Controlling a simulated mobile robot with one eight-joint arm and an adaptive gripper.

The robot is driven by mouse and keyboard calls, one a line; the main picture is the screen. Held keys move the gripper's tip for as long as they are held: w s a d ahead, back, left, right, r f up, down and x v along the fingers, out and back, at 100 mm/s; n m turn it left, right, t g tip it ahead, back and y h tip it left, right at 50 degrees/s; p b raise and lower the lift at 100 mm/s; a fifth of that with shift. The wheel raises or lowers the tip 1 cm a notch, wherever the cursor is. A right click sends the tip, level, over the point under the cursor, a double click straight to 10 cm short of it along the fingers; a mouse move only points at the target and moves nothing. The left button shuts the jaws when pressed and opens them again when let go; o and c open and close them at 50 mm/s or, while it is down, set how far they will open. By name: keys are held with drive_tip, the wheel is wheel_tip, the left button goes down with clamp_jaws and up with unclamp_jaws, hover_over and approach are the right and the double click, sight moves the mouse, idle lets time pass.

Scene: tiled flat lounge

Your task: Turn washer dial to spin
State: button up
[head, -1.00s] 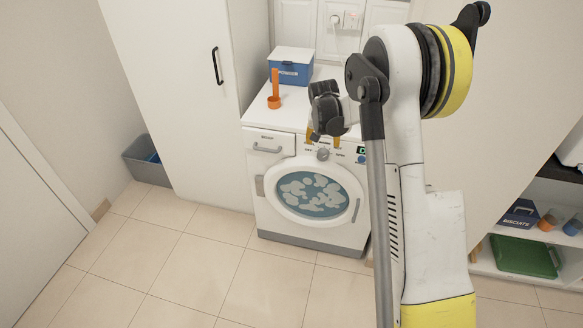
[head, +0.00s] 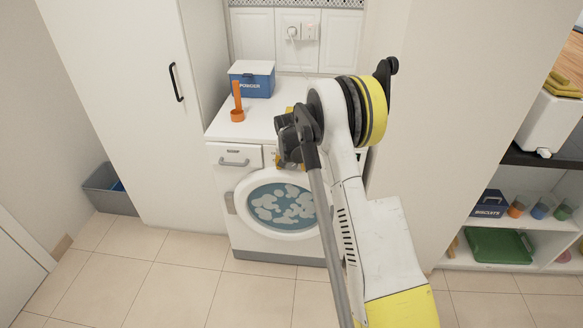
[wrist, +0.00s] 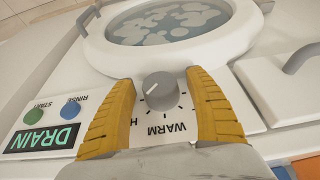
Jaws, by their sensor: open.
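The washer (head: 224,178) is white, with a round door (head: 282,207) showing suds in blue water. In the wrist view its grey dial (wrist: 160,91) sits on the front panel, with tick marks and the word WARM beside it, upside down. My gripper (wrist: 158,77) is open, its two yellow fingers on either side of the dial; I cannot tell whether either touches it. A dark display (wrist: 42,138) reads DRAIN in green, beside a green START button (wrist: 34,117) and a blue RINSE button (wrist: 71,111). In the head view my arm hides the dial.
A blue powder box (head: 252,83) and an orange scoop (head: 237,112) stand on the washer's top. A tall white cupboard (head: 120,110) is to the left. Shelves with a green tray (head: 499,246) are to the right. The tiled floor (head: 180,275) in front is clear.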

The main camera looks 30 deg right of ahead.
drive_tip(key=c, duration=1.2)
drive_tip(key=shift+y, duration=0.3)
drive_tip(key=m+t+y, duration=0.1)
drive_tip(key=t+y, duration=0.1)
drive_tip(key=y, duration=0.1)
drive_tip(key=shift+t, duration=0.3)
drive_tip(key=shift+m+t+y, duration=0.4)
drive_tip(key=shift+t+y, duration=0.8)
drive_tip(key=shift+y, duration=0.4)
drive_tip(key=shift+a+r, duration=0.1)
